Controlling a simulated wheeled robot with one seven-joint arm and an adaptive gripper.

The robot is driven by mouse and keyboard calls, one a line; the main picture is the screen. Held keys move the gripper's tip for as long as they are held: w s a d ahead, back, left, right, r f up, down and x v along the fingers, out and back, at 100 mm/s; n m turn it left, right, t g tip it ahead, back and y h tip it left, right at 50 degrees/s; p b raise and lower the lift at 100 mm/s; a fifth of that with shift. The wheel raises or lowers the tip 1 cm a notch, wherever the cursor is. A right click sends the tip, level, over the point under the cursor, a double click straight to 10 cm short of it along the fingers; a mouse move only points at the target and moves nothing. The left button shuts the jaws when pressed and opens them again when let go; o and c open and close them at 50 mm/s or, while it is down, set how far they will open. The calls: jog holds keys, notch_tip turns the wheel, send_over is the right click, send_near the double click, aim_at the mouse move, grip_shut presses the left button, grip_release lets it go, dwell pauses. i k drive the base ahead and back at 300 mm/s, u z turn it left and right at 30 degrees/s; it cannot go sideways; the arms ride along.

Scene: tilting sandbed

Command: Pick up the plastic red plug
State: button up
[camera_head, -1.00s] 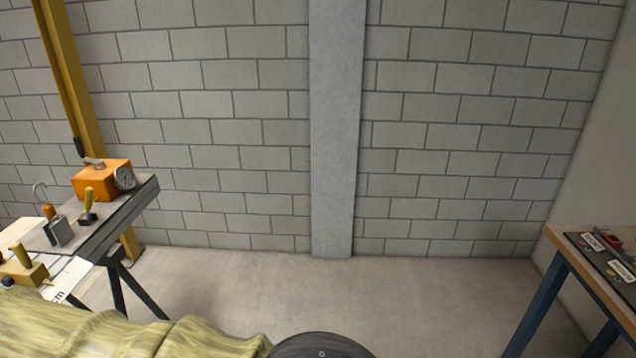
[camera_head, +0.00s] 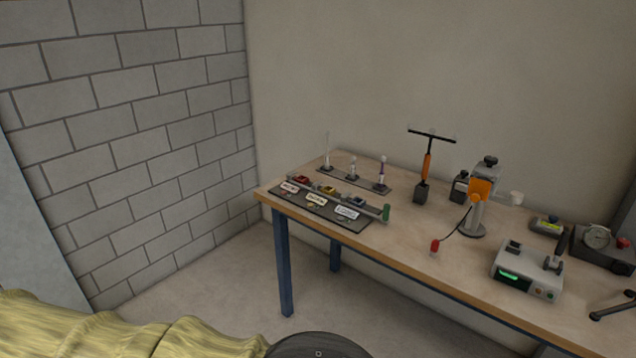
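A small red plug (camera_head: 434,245) lies on the wooden table (camera_head: 400,232) near its front edge, in the head view. Its lower end looks pale. A thin black cable runs from it towards a grey stand with an orange part (camera_head: 480,195). Nothing covers the plug. My gripper is not in view, so I cannot see whether it is open or shut.
A dark mat with labels (camera_head: 340,221) lies at the table's left end. A pump-like tool with a T-handle (camera_head: 427,167) stands behind the plug. A grey box with a green display (camera_head: 526,272) sits to its right. Bare tabletop surrounds the plug.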

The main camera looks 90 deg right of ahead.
aim_at(435, 244)
jog(key=z, duration=3.55)
jog(key=k, duration=1.2)
jog(key=u, duration=1.1)
jog(key=i, duration=1.2)
jog(key=z, duration=0.65)
jog(key=i, duration=0.45)
jog(key=z, duration=0.55)
